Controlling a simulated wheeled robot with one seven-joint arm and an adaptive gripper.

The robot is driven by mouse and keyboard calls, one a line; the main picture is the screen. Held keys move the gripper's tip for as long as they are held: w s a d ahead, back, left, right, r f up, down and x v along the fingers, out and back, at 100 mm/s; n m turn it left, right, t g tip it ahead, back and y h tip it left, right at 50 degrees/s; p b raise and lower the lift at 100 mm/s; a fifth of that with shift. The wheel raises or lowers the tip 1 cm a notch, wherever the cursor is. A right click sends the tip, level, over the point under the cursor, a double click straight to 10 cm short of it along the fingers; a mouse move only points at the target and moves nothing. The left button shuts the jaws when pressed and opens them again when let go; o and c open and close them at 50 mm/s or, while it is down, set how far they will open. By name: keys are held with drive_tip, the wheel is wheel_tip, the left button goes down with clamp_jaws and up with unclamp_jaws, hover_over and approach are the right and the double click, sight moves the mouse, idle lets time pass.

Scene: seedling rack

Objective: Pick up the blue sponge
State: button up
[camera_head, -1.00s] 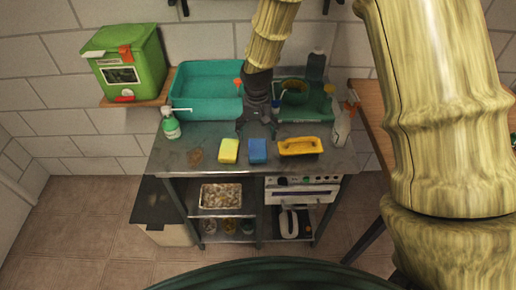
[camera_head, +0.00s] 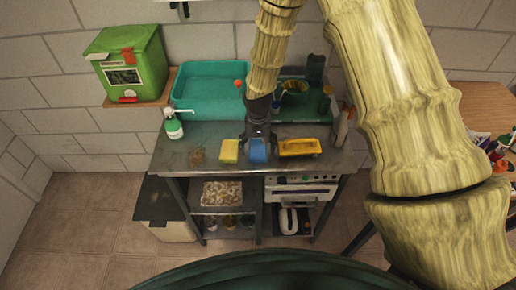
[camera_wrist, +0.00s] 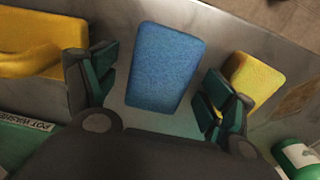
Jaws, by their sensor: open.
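The blue sponge (camera_head: 257,151) lies on the grey metal counter (camera_head: 205,137), between a yellow sponge (camera_head: 229,151) and a yellow tray-like item (camera_head: 299,147). My gripper (camera_head: 258,140) is low over the counter at the blue sponge and hides part of it in the head view. In the wrist view the blue sponge (camera_wrist: 163,67) sits between my gripper's two open fingers (camera_wrist: 160,90), with a visible gap on each side. The right finger is close to the yellow sponge (camera_wrist: 256,80). The left finger is beside the yellow tray-like item (camera_wrist: 40,45).
A teal basin (camera_head: 209,88) and dark green tray (camera_head: 312,112) with bottles are behind. A brown patch (camera_head: 197,155) lies left of the sponges. The counter's front edge is close to the sponges.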

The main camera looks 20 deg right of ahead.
drive_tip(key=shift+f, duration=0.45)
drive_tip(key=c, duration=0.8)
drive_tip(key=shift+r, duration=0.1)
drive_tip(key=shift+r+b, duration=0.85)
drive_tip(key=shift+r, duration=0.3)
drive_tip(key=s+a+r+b, duration=0.1)
drive_tip(key=s+b, duration=0.1)
drive_tip(key=s, duration=0.3)
drive_tip(key=s+a+b, duration=0.1)
drive_tip(key=s, duration=0.4)
drive_tip(key=s+a+r+b, duration=0.1)
drive_tip(key=s+b, duration=0.1)
drive_tip(key=s, duration=0.3)
drive_tip(key=shift+s+a+r+b, duration=0.3)
drive_tip(key=shift+a+b, duration=0.05)
